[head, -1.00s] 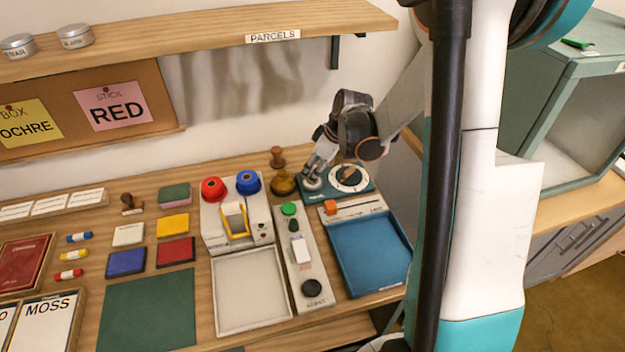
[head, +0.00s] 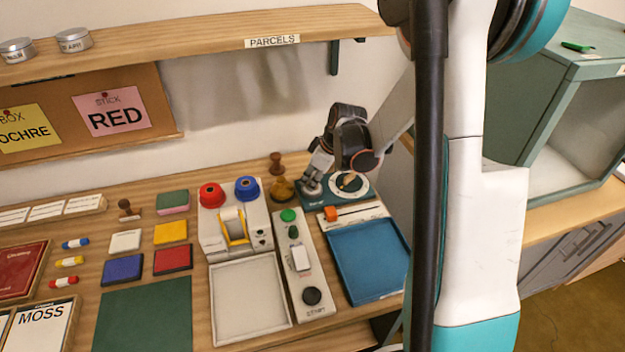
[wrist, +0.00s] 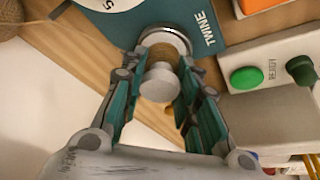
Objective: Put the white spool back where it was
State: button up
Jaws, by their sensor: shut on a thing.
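My gripper (head: 312,182) is at the left end of the teal twine box (head: 328,205), beside its white dial (head: 348,183). In the wrist view my gripper (wrist: 159,88) has its fingers on both sides of a pale knobbed piece (wrist: 160,84) with a tan middle. A silvery round disc (wrist: 168,36) lies at its far end, at the edge of the box marked TWINE. I cannot tell whether this piece is the white spool or whether it touches the box. An off-white roll (head: 232,222) sits in a yellow frame on the white dispenser (head: 208,238).
Red (head: 211,194) and blue (head: 246,188) spools stand on the dispenser. A button panel (head: 318,290) and blue tray (head: 370,265) lie in front of the twine box. The parcels shelf (head: 200,38) hangs above.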

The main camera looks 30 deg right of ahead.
notch_tip(320, 180, up, 19)
jog(key=p, duration=0.7)
send_near(313, 174)
notch_tip(313, 174, down, 5)
jog(key=s, duration=0.2)
jog(key=w+d+b, duration=0.1)
jog(key=w+d, duration=0.1)
jog(key=w, duration=0.7)
jog(key=w+d+b, duration=0.2)
jog(key=w, duration=0.8)
jog(key=shift+g, duration=0.4)
notch_tip(313, 174, down, 7)
jog(key=b, duration=0.2)
jog(key=shift+s+f+b, duration=0.2)
jog(key=shift+b, duration=0.15)
jog(key=shift+w, duration=0.15)
